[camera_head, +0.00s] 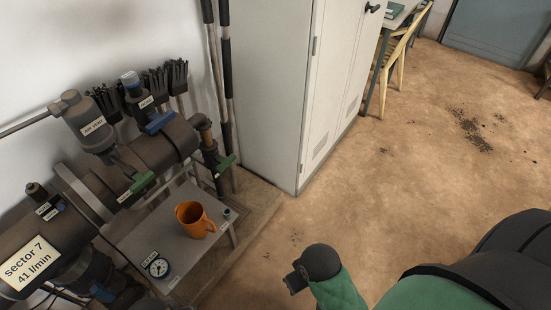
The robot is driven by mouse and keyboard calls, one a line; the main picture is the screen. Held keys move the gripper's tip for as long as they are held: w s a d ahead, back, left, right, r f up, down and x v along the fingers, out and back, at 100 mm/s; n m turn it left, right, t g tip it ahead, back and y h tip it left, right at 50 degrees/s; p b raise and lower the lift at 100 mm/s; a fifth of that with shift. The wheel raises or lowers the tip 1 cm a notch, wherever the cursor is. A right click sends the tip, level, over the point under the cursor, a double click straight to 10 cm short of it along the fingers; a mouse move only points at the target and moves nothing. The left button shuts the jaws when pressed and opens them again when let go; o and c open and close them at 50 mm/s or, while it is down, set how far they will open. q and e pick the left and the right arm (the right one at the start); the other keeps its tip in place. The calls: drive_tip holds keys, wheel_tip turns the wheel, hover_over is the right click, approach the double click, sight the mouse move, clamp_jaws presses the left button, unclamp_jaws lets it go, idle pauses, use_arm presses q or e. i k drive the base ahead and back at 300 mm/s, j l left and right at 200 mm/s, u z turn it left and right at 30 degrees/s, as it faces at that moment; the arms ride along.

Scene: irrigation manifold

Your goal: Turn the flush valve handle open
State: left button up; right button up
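The pipe manifold (160,152) runs along the wall at the left. A green lever handle (143,183) sits on its front side, with a small label beside it that is too small to read. Another green handle (227,163) sits on the pipe end at the right. A blue handle (160,122) lies on top of the pipe. I cannot tell from the labels which one is the flush valve handle. A green-sleeved part of my arm with a dark joint shows at the bottom, apart from the manifold.
A grey shelf (133,240) below the pipe holds an orange mug (194,220) and a round gauge (157,266). A sign (24,264) reads sector 7, 41 l/min. A white cabinet (270,90) stands right of the manifold. The brown floor (400,180) is mostly clear.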

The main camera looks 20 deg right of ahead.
sight(224, 163)
drive_tip(key=z, duration=0.15)
drive_tip(key=l+u, duration=0.1)
drive_tip(key=l, duration=0.7)
drive_tip(key=i+l+u, duration=0.1)
drive_tip(key=l, duration=0.7)
